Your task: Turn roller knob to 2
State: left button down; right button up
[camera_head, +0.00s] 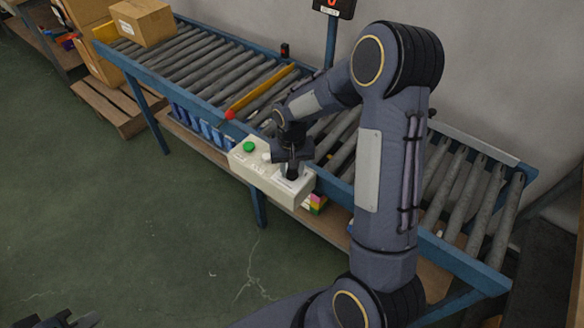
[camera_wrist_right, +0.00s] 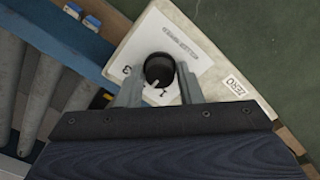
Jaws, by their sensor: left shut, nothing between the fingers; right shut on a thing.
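The control box (camera_head: 262,178) is cream-coloured and is mounted on the near side of the conveyor. In the right wrist view, the black roller knob (camera_wrist_right: 159,67) stands on a white label plate (camera_wrist_right: 187,62) with a "3" to its left and a "1" below it. A small white mark shows on the knob's lower edge; its exact setting is hard to read. My right gripper (camera_head: 292,173) is over the box, its fingers on either side of the knob (camera_wrist_right: 159,82), shut on it. My left gripper (camera_head: 70,322) is only partly visible at the bottom left, away from the box.
A green button (camera_head: 249,147) and a pale button (camera_head: 267,157) are on the box. A cardboard box (camera_head: 143,22) sits at the conveyor's far left. Open green floor (camera_head: 130,220) lies in front.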

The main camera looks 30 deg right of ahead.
aim_at(292, 171)
jog(key=o, duration=1)
jog(key=shift+c, duration=0.2)
notch_tip(292, 171, up, 7)
jog(key=shift+r, duration=0.4)
